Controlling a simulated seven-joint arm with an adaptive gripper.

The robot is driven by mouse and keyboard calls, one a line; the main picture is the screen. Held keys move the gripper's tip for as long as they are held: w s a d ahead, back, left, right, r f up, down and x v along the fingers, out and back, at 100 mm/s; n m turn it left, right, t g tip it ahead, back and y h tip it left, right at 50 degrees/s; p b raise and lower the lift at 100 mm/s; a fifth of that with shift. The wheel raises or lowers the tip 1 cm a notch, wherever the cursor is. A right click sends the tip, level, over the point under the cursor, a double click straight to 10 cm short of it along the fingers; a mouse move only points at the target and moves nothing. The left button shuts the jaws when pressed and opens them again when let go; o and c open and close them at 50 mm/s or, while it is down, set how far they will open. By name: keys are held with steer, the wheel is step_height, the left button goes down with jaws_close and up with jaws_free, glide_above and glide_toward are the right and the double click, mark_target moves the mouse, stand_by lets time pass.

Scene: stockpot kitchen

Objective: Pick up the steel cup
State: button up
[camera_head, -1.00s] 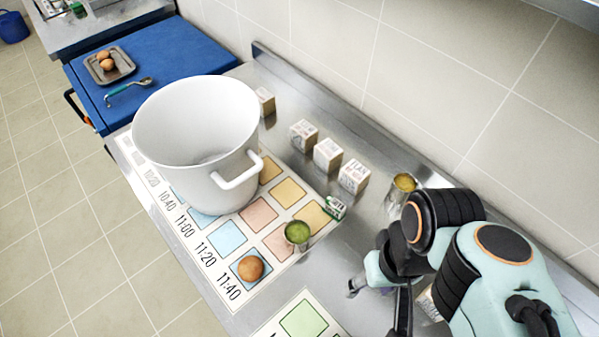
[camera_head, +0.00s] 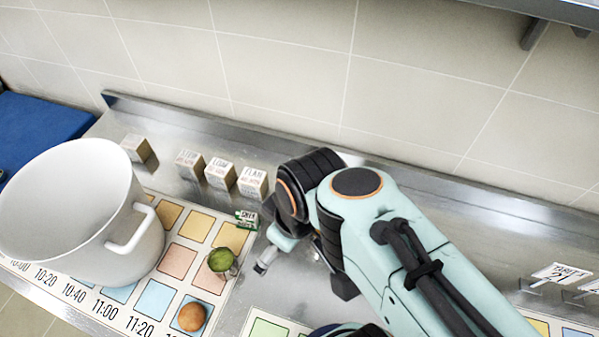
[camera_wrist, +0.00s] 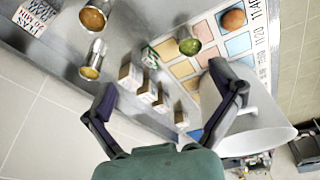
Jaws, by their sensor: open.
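Three small steel cups show in the wrist view; I cannot tell which one the task means. One holds green stuff (camera_wrist: 190,46), and it also stands on the chart in the head view (camera_head: 222,262). One with yellow contents (camera_wrist: 92,62) and one with orange-brown contents (camera_wrist: 95,16) stand on bare steel; my arm hides both in the head view. My gripper (camera_wrist: 163,82) is open and empty, its fingers wide apart above the counter. In the head view my gripper (camera_head: 303,270) is right of the green cup, partly hidden by my arm.
A large white pot (camera_head: 70,215) stands left on the coloured chart (camera_head: 152,298). A brown egg (camera_head: 191,316) lies near the green cup. Several labelled blocks (camera_head: 220,173) and a small green box (camera_head: 247,219) stand behind. A tiled wall (camera_head: 290,60) bounds the counter.

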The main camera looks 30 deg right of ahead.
steer(key=w+d+f+n+t, duration=0.1)
steer(key=w+d+f+n, duration=0.25)
steer(key=w, duration=0.55)
steer(key=d+f+g, duration=0.1)
steer(key=d+f, duration=0.2)
steer(key=f, duration=0.2)
steer(key=d+f+m+g, duration=0.1)
steer(key=d+f, duration=0.1)
steer(key=f, duration=0.3)
steer(key=s+d+f+m+g, duration=0.1)
steer(key=d+f, duration=0.2)
steer(key=f, duration=0.2)
steer(key=shift+s+d+g+h, duration=0.1)
steer(key=shift+d+g+h, duration=0.2)
steer(key=shift+h, duration=0.1)
step_height(320, 180, down, 6)
steer(key=shift+r, duration=0.1)
steer(key=c, duration=1.3)
